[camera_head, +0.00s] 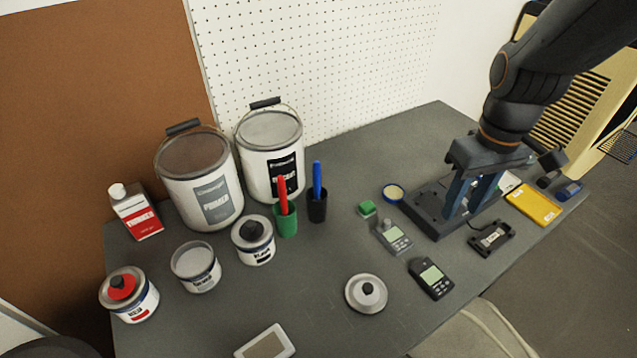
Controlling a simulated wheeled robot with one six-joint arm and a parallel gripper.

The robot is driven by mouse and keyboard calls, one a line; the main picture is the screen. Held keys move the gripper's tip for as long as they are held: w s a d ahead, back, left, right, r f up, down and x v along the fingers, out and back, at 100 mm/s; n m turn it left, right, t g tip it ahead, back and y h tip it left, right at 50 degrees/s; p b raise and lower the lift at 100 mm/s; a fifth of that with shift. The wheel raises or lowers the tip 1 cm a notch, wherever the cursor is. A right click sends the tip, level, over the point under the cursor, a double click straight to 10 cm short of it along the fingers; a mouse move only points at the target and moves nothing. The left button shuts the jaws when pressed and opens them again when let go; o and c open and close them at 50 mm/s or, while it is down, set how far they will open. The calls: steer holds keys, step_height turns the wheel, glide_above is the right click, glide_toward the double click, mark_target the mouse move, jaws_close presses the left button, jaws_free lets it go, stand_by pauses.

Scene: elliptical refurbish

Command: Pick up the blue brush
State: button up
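The blue brush (317,177) stands upright in a small black cup (317,209) on the grey workbench. Only its blue upper part shows; its lower end is hidden inside the cup. My gripper (468,203) is well to the right of the brush, pointing down over a dark flat device on the bench. Its two fingers are apart, with no object visible between them. I cannot tell whether the fingertips touch the device.
A red brush (282,172) in a green cup (286,221) stands just left of the black cup. Two large paint buckets (200,176) (270,150) stand behind.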

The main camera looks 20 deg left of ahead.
mark_target(318, 162)
steer(key=a+n+p, duration=0.2)
steer(key=a+n, duration=0.3)
steer(key=a, duration=0.4)
steer(key=w+a+r+n+p, duration=0.1)
steer(key=a+n, duration=0.4)
steer(key=a, duration=0.5)
steer(key=w+a+r+n+p, duration=0.1)
steer(key=a+n, duration=0.4)
steer(key=a, duration=0.5)
steer(key=shift+w+n+p, duration=0.15)
steer(key=shift+n+p, duration=0.25)
steer(key=shift+p, duration=0.5)
steer(key=shift+a+f, duration=0.25)
steer(key=shift+a+f+p, duration=0.2)
steer(key=shift+f+p, duration=1.25)
steer(key=shift+f, duration=2.2)
jaws_close()
